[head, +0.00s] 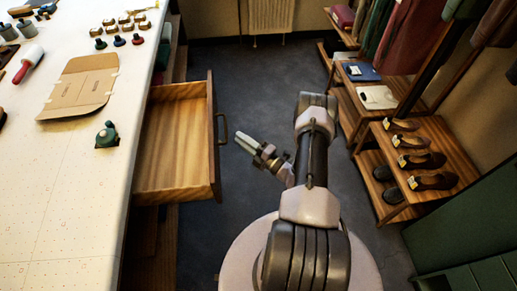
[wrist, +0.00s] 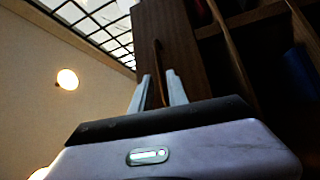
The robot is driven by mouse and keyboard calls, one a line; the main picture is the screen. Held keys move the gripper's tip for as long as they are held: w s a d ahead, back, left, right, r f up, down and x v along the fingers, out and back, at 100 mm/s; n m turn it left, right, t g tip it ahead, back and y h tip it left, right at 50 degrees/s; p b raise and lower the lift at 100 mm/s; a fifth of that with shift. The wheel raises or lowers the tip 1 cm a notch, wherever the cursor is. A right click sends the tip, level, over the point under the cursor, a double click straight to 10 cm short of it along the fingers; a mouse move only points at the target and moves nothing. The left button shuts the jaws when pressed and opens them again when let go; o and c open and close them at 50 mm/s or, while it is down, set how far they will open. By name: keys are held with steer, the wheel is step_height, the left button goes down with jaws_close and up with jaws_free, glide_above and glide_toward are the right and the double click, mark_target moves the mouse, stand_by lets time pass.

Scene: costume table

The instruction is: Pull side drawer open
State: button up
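The wooden side drawer (head: 176,143) is pulled well out of the white table's right side, and its inside looks empty. Its dark bar handle (head: 222,130) is on the front panel. My gripper (head: 238,136) is just right of the handle, with a small gap showing in the head view. In the wrist view my gripper (wrist: 158,90) has its two fingers apart, and the thin curved handle (wrist: 157,72) shows in the space between them. The drawer front (wrist: 178,45) rises behind. No contact with the handle is visible.
The table (head: 60,200) bears a cardboard piece (head: 82,85), a green item (head: 106,135) and small tools. Wooden shelves with shoes (head: 420,160) and hanging clothes stand at the right. Grey floor (head: 255,75) is clear between table and shelves.

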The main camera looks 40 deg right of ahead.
steer(key=s+d+f+p, duration=0.1)
steer(key=s, duration=0.8)
steer(key=shift+d, duration=0.15)
steer(key=shift+f, duration=0.1)
steer(key=w+a+r+n+g+y, duration=0.35)
steer(key=a+r+n+y, duration=0.25)
steer(key=r+n, duration=0.3)
steer(key=w+a+r+n+g+y, duration=0.3)
steer(key=a+r+n+g+y, duration=0.2)
steer(key=r+n, duration=0.3)
steer(key=s+a+r+n+g+h, duration=0.1)
steer(key=s+a+r+n+g, duration=0.3)
steer(key=a+r+n+g, duration=0.55)
steer(key=s+a+r+n+t+h, duration=0.2)
steer(key=s+a+r+n+h, duration=0.2)
steer(key=n, duration=0.7)
steer(key=s+a+r+n+t+h, duration=0.2)
steer(key=s+r+n+h, duration=0.4)
steer(key=n, duration=0.6)
steer(key=s+a+r, duration=0.1)
steer(key=s+r, duration=0.1)
steer(key=s, duration=0.1)
steer(key=shift+s+a+r+t+h, duration=0.15)
steer(key=shift+s+a+t+h, duration=0.1)
steer(key=shift+a+t+h, duration=0.1)
